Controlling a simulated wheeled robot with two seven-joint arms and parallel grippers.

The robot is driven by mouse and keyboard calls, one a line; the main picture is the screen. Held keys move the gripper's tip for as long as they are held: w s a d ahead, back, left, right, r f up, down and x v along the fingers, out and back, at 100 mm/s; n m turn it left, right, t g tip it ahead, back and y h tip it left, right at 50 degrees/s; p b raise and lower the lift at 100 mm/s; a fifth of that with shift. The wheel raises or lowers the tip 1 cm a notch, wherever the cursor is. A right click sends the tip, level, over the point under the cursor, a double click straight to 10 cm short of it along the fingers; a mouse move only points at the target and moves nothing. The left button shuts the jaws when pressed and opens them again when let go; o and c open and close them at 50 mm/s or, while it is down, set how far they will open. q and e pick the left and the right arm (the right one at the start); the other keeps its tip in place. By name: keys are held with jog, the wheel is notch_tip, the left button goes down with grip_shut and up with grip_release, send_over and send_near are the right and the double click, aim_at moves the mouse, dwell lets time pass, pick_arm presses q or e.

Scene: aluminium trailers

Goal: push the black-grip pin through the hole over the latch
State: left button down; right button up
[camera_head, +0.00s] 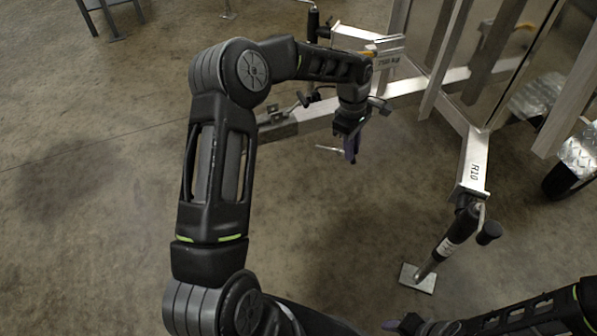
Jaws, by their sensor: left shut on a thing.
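My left gripper (352,152), with purple fingers pointing down, is shut on the pin (329,149). The pin's bright metal shaft sticks out to the left of the fingers, roughly level; its black grip is hidden at the fingers. The gripper is in the air to the right of and nearer than the left end of an aluminium drawbar (310,121). Small metal fittings (274,114) sit on that end, and a dark lever stands beside them. The latch and its hole are too small to make out. My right gripper (405,324) is at the bottom edge, partly cut off.
A second aluminium beam marked R10 (473,173) stands at right, with a black jack leg (446,240) on a square foot plate (418,278). Upright frames and a wheel (570,175) are farther right. Open concrete floor lies at left and centre.

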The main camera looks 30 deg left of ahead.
pick_arm(q)
jog(key=s+a+f+m+t+y+b, duration=0.1)
jog(key=s+a+f+m+y+b, duration=0.1)
jog(key=a, duration=0.5)
jog(key=s+a+f+m+t+y+b, duration=0.1)
jog(key=s+a+f+m+y+b, duration=0.1)
jog(key=a+f+m+b, duration=0.2)
jog(key=a+f+b, duration=0.2)
jog(key=a+b, duration=0.1)
jog(key=shift+s+f, duration=0.25)
jog(key=shift+s, duration=0.15)
pick_arm(e)
notch_tip(320, 180, down, 11)
jog(key=shift+w, duration=0.25)
pick_arm(q)
jog(key=shift+r, duration=0.1)
pick_arm(e)
jog(key=shift+d+f, duration=0.1)
